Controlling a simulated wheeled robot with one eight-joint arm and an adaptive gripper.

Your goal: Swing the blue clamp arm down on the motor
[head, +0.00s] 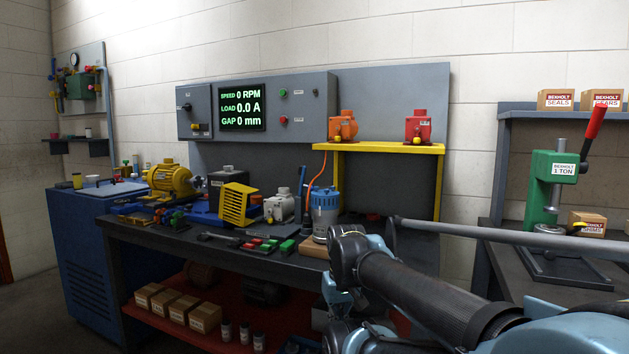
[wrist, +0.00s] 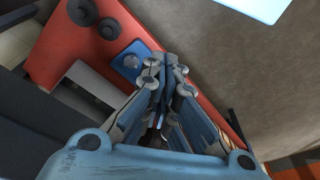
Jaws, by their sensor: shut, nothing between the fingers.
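A slim upright part with a blue upper end (head: 303,178) stands on the bench between a grey motor (head: 279,208) and a blue-topped pump-like unit (head: 325,202); it looks like the blue clamp arm, raised, but it is small and I cannot be sure. A yellow motor (head: 171,181) sits farther left. My gripper (wrist: 165,66) is shut and empty in the wrist view, over or beside a red-orange surface (wrist: 190,80). A small blue plate (wrist: 131,60) lies just left of the fingertips; contact cannot be told. The head view does not clearly show my gripper.
The dark bench (head: 220,246) holds a yellow guard (head: 236,205) and red and green blocks. A yellow shelf (head: 385,149) carries orange and red motors. A green press (head: 551,185) stands at right. A grey bar (head: 500,233) crosses the right side.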

